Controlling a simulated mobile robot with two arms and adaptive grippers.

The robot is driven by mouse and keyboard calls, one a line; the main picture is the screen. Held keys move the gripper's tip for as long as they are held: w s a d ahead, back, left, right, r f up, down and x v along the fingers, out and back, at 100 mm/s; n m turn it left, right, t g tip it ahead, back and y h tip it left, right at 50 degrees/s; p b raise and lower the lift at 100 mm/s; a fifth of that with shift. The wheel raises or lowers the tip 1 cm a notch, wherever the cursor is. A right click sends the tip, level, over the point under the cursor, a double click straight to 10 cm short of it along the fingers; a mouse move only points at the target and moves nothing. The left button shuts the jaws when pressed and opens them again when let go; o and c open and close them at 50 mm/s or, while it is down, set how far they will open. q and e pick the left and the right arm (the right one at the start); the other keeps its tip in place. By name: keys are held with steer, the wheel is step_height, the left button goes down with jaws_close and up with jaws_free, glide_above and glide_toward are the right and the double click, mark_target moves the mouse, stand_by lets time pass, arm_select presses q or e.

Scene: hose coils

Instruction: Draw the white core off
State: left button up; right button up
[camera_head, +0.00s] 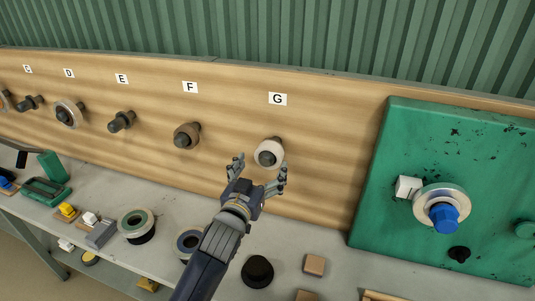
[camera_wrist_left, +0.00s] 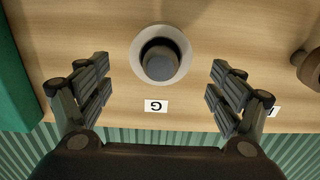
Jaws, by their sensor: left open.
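The white core (camera_head: 262,147) is a pale ring around a dark peg (camera_head: 268,158) under label G on the wooden board. In the left wrist view the white core (camera_wrist_left: 183,42) shows as a ring around the dark peg (camera_wrist_left: 158,62), between and beyond my fingers. My left gripper (camera_head: 258,167) is open and empty, just in front of and below the core in the head view. In the left wrist view its fingers (camera_wrist_left: 160,85) stand wide apart on both sides of the core, not touching it. My right gripper is not in view.
A brown ring (camera_head: 186,135) sits on the peg under F, left of G. A green panel (camera_head: 400,150) with a metal ring and blue knob (camera_head: 444,217) stands at right. The bench below holds coils, a black round piece (camera_head: 257,271) and wooden blocks (camera_head: 315,265).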

mark_target(269, 154)
arm_select(q)
steer(key=p+x, duration=0.1)
steer(key=x, duration=0.4)
steer(key=shift+w, duration=0.1)
steer(key=shift+x, duration=0.85)
steer(key=shift+f, duration=0.1)
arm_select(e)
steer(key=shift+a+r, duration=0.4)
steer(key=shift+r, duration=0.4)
arm_select(q)
steer(key=shift+c, duration=0.3)
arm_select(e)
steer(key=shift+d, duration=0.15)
arm_select(q)
steer(key=c, duration=1.1)
steer(key=shift+o, duration=0.2)
steer(key=shift+s+a+p, duration=0.1)
steer(key=shift+s+p, duration=0.35)
steer(key=shift+p, duration=0.15)
steer(key=p+v, duration=0.2)
steer(key=v, duration=0.1)
steer(key=shift+s+a, duration=0.1)
steer(key=shift+s, duration=0.2)
steer(key=shift+p+v, duration=0.65)
steer(key=shift+v, duration=0.4)
steer(key=shift+s+a, duration=0.1)
steer(key=shift+s, duration=0.1)
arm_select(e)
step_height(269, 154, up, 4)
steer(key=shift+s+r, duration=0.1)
